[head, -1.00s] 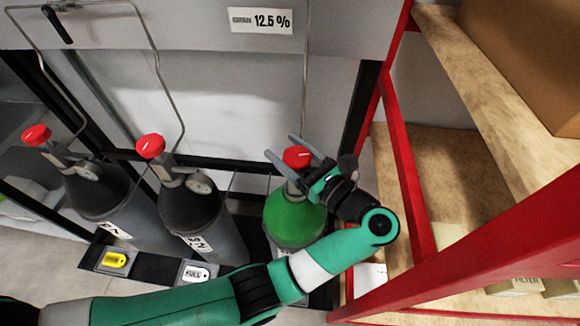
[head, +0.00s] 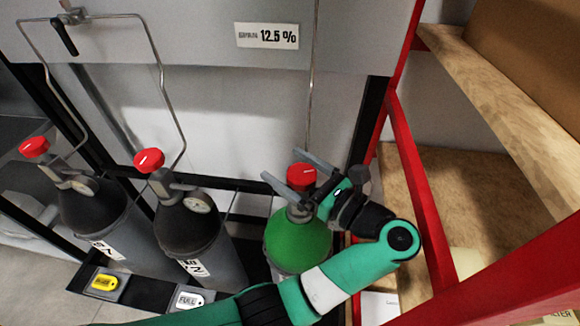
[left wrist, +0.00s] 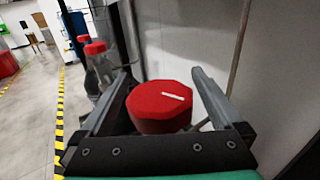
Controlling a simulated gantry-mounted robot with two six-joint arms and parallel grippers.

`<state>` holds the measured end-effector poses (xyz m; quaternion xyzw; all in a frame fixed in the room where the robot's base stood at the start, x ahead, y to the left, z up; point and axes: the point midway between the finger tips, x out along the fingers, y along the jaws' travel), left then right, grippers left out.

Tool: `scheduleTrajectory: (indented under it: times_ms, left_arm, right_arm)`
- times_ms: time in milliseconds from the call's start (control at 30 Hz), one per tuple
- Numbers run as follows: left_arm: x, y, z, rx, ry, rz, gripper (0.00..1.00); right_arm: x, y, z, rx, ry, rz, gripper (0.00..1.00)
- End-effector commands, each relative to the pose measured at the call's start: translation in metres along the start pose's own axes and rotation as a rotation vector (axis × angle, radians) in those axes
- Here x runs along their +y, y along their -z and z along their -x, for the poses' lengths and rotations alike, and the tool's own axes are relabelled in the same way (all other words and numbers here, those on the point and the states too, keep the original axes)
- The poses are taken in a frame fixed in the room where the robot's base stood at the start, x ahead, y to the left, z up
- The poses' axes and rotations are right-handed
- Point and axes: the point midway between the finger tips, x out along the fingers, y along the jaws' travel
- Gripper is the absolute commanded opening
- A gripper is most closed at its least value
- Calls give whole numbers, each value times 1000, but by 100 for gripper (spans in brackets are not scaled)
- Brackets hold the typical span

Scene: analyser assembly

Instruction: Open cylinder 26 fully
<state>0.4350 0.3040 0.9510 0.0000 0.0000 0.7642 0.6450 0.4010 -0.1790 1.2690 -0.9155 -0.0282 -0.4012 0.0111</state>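A green cylinder (head: 298,243) with a red valve knob (head: 302,174) stands at the centre right in the head view. My left gripper (head: 284,166) has its two fingers spread on either side of this knob. In the left wrist view the red knob (left wrist: 160,107), with a white mark on top, sits between the open fingers (left wrist: 160,74). A gap shows at the right finger; whether the left finger touches the knob is unclear. I cannot read the number 26 on any cylinder; the green one's label is hidden. My right gripper is not in view.
Two dark grey cylinders (head: 95,208) (head: 187,228) with red knobs stand to the left, with yellow (head: 104,282) and white "FULL" (head: 188,298) tags in front. A red-framed shelf (head: 420,185) stands close on the right. A panel sign (head: 267,36) reads 12.5 %.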

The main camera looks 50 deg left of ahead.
Motion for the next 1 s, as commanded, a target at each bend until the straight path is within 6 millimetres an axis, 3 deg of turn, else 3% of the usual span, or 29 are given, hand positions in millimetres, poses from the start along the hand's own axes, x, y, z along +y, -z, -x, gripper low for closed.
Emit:
scheduleTrajectory:
  times_ms: [233, 400, 700, 1000]
  left_arm:
    - [0, -6, 0, 0, 1, 1, 100]
    - [0, -39, 0, 1, 0, 3, 100]
    - [52, -101, 25, 2, 4, 3, 100]
    - [113, -126, 53, 2, 3, 1, 100]
  right_arm:
    - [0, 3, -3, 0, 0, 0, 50]
    - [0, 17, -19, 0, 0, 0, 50]
    - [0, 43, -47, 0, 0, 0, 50]
    - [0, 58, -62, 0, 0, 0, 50]
